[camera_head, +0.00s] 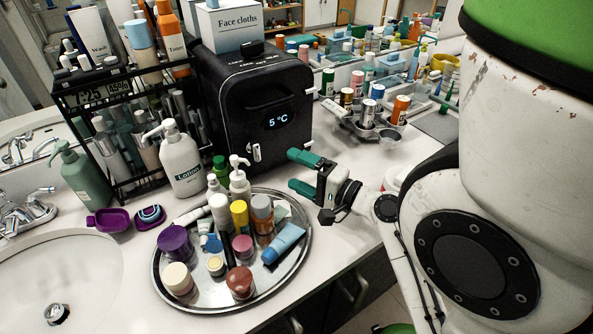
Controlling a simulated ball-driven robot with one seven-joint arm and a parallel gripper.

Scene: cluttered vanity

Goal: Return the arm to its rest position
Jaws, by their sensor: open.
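My gripper (301,172) is at the middle of the view, with two teal fingers spread apart and nothing between them. It is over the counter, in front of the black mini fridge (262,92) and to the right of the round metal tray (160,284). The fingers point left, toward the white pump bottle (240,184). They look close to the fridge's lower right front, but I cannot tell the exact gap. My arm runs from the gripper to the right, and my large white and green body covers the right side of the view.
The tray holds several jars, bottles and a blue tube (284,243). A lotion bottle (181,160) and a black wire rack (125,184) stand at the left, near the sink (90,300). A metal holder with canisters (341,122) is behind the gripper. The counter's front edge is close.

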